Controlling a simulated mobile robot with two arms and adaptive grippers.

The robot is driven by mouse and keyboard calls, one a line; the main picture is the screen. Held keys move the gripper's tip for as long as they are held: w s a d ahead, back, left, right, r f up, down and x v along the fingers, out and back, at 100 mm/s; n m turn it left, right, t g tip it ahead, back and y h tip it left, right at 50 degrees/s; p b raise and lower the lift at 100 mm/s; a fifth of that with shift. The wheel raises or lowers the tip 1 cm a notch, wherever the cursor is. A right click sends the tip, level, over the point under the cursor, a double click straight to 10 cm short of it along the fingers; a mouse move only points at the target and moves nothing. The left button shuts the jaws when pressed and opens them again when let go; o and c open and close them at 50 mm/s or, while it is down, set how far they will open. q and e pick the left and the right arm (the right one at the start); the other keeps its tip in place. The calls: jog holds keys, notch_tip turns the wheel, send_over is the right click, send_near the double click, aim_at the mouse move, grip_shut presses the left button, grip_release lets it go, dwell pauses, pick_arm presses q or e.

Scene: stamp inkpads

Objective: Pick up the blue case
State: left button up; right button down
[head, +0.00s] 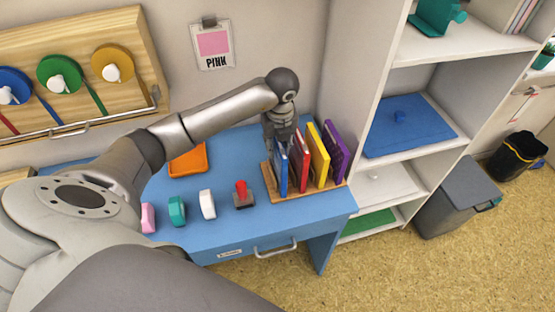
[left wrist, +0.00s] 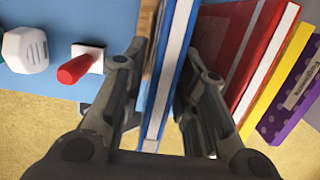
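The blue case (head: 281,172) stands upright at the left end of a wooden rack (head: 270,182) on the blue desk. It is a thin, book-like case, and in the left wrist view the blue case (left wrist: 178,70) runs between my fingers. My left gripper (head: 281,142) is over the top of the case, with its fingers apart. In the left wrist view one finger of my left gripper (left wrist: 168,62) is on each side of the case. I cannot tell whether either finger touches it. My right gripper is not in view.
Red (head: 299,160), yellow (head: 318,158) and purple (head: 335,152) cases stand close to the right. A red-handled stamp (head: 242,193), white (head: 207,203), teal (head: 177,210) and pink (head: 148,217) items line the desk. An orange tray (head: 188,163) lies behind. Shelves (head: 385,120) rise at right.

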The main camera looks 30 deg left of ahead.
pick_arm(q)
grip_shut()
